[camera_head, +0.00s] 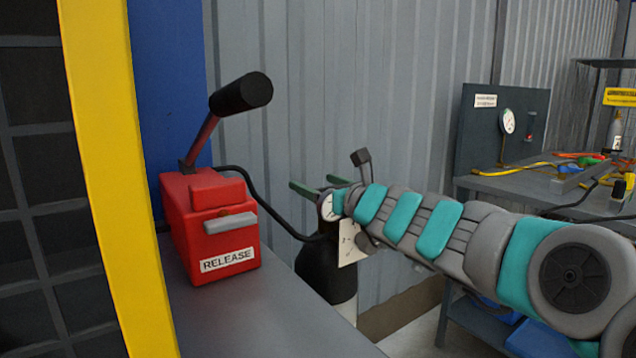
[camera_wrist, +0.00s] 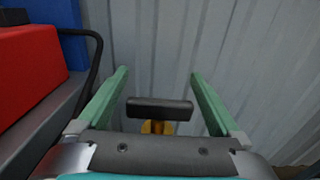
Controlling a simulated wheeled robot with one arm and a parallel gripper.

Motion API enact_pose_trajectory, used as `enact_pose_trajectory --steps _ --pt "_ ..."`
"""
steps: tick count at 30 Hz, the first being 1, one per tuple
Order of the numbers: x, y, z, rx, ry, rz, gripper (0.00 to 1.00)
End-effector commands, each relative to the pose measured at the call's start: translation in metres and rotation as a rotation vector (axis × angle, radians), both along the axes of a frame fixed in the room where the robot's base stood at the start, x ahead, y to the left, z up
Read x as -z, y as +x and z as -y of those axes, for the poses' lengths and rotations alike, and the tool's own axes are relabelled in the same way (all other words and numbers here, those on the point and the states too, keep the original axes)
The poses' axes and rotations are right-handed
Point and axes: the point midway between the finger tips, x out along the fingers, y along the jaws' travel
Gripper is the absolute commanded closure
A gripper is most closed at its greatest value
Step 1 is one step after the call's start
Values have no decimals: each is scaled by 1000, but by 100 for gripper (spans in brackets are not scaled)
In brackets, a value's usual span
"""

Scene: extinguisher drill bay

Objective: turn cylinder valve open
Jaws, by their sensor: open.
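The cylinder (camera_head: 318,268) stands behind the grey bench, with a dark upper part and a paler lower part. A round gauge (camera_head: 327,207) and a white tag (camera_head: 349,245) are near its top, partly covered by my arm. In the wrist view a black bar handle (camera_wrist: 160,107) sits crosswise on a yellow stem (camera_wrist: 157,127), apparently the cylinder valve. My gripper (camera_head: 312,181) is at the cylinder's top. In the wrist view my gripper (camera_wrist: 159,73) is open, with one green finger on each side of the handle. Gaps show between handle and fingers.
A red RELEASE box (camera_head: 210,228) with a black-gripped lever (camera_head: 241,93) stands on the grey bench (camera_head: 262,318) at left. A black hose (camera_head: 268,210) runs from it towards the cylinder. A yellow post (camera_head: 110,170) is at far left. A corrugated wall (camera_head: 350,90) stands behind.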

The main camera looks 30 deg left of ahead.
Motion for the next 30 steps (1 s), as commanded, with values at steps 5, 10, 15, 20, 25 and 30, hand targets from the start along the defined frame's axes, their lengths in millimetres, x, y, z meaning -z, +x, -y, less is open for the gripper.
enact_pose_trajectory --steps 5,10,15,20,25,30 --pt "0 1 -2 0 0 0 0" --pt "0 1 -1 1 0 0 5" --pt "0 1 -1 1 0 0 24" --pt "0 1 -1 1 0 0 42" --pt "0 1 -1 1 0 0 61" --pt "0 1 -1 1 0 0 76"
